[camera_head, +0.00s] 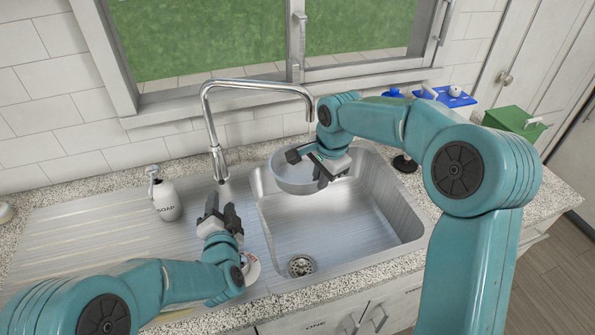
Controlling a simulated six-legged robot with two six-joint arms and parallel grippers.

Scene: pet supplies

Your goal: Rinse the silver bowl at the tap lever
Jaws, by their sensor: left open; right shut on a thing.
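The silver bowl (290,183) is held over the back left part of the sink basin (345,225), roughly below the end of the tap spout. My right gripper (318,166) is shut on the bowl's right side. The chrome tap (207,115) stands behind the sink's left side, its spout arching right. I cannot clearly make out its lever near the base. My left gripper (222,208) is open and empty, in front of the tap base and left of the basin. I see no clear water stream.
A white soap bottle (166,197) stands on the drainboard (90,235) left of my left gripper. A small white and red item (252,268) is partly hidden by my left wrist. A blue tray (455,98) and a green box (513,120) are at the back right.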

